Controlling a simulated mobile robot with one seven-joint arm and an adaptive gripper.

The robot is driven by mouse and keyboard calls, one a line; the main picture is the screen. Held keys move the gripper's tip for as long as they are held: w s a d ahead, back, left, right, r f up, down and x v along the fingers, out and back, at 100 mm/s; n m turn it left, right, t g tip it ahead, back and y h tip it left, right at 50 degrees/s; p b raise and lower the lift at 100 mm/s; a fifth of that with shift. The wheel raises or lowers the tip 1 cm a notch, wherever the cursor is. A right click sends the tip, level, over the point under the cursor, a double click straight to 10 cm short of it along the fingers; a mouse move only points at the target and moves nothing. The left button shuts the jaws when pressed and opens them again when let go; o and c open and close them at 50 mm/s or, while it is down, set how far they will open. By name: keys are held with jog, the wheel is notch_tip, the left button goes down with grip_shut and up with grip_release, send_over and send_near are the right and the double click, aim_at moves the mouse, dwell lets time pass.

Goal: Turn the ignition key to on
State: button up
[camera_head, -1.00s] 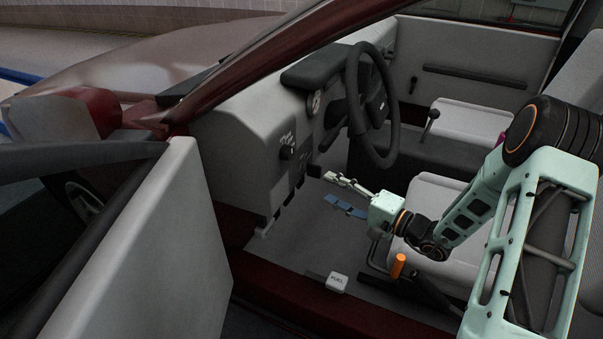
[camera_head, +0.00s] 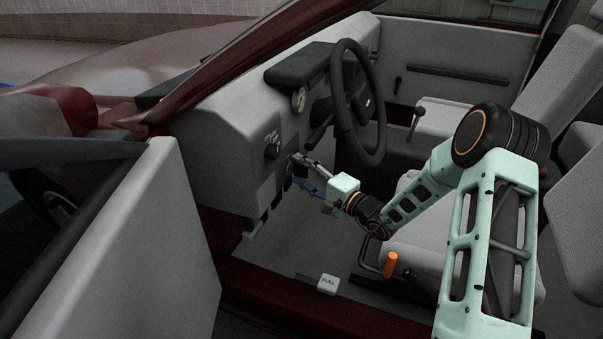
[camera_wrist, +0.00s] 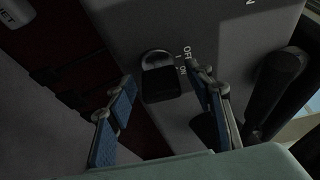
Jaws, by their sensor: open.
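The ignition key (camera_wrist: 160,76) shows in the wrist view as a dark, rounded head on the grey dash panel, with white lettering that reads OFF beside it. My gripper (camera_wrist: 159,78) is open, with one blue-padded finger to each side of the key in that picture. Whether the fingertips touch the key or stay short of it, I cannot tell. In the head view my gripper (camera_head: 295,168) is at the dash below and left of the steering wheel (camera_head: 380,105). I cannot make out the key there, as the fingers cover that spot.
A dark knob (camera_head: 272,148) with white lettering sits on the dash left of my gripper. The steering wheel is close on the right. The open door (camera_head: 140,240) stands at the left. An orange handle (camera_head: 390,264) and a white FUEL block (camera_head: 328,284) are low near the sill.

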jog(key=c, duration=1.2)
jog(key=shift+o, duration=0.2)
jog(key=m+g+p, duration=0.1)
jog(key=m+p, duration=0.2)
jog(key=shift+r+h, duration=0.2)
jog(key=shift+h, duration=0.2)
jog(key=shift+f+m+g+p, duration=0.15)
jog(key=shift+m+g+p, duration=0.85)
jog(key=shift+m+p, duration=0.75)
jog(key=o, duration=1.2)
jog(key=shift+c, duration=0.2)
